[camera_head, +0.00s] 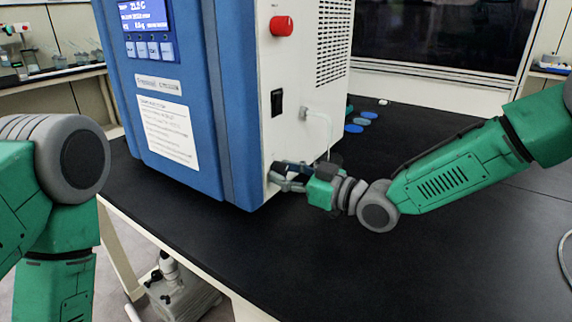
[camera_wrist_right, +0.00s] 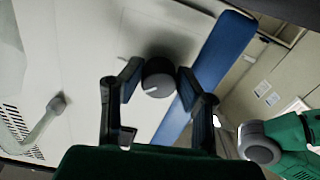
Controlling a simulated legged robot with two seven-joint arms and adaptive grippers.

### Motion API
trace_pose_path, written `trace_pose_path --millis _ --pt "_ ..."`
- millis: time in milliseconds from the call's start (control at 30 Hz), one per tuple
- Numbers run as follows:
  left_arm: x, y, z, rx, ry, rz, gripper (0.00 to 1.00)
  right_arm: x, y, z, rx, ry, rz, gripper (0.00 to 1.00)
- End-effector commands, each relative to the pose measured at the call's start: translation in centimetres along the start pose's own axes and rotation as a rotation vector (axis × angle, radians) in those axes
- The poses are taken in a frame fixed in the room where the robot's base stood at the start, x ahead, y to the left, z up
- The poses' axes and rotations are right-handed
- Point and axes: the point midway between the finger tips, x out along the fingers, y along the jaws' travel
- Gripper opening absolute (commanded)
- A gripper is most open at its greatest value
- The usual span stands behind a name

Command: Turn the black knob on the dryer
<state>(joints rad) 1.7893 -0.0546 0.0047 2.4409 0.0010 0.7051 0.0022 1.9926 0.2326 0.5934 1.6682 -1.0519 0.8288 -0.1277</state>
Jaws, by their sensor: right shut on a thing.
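The freeze dryer (camera_head: 235,120) is a tall blue and white box on a black bench. Its black knob (camera_wrist_right: 158,78) has a white pointer line and sits on the white side panel in the right wrist view. My right gripper (camera_head: 279,175) is at the lower part of that side panel in the head view. In the wrist view its two fingers (camera_wrist_right: 157,84) are on either side of the knob, shut on it. The knob is mostly hidden by the gripper in the head view. My left arm shows at the left edge of the head view, with its gripper out of frame.
A red knob (camera_head: 281,26) and a black switch (camera_head: 277,102) are higher on the side panel. A pale hose (camera_head: 330,130) comes out of the panel behind my right gripper. Blue discs (camera_head: 354,128) lie on the bench behind. The bench (camera_head: 440,260) at front right is clear.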

Motion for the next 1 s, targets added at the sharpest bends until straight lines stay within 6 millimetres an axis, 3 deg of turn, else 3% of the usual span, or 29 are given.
trace_pose_path --millis 33,500,1000 --pt "-0.6 0.0 0.0 0.000 0.000 0.000 0.00 0.2 0.1 -1.1 0.040 0.016 0.000 0.01" --pt "-2.6 0.0 -0.1 0.000 0.000 0.000 0.00 0.2 0.5 -1.0 0.451 0.020 0.002 0.00" --pt "-3.3 0.0 -0.2 0.000 0.000 0.000 0.00 0.1 0.8 -0.9 0.658 0.022 0.005 0.01"
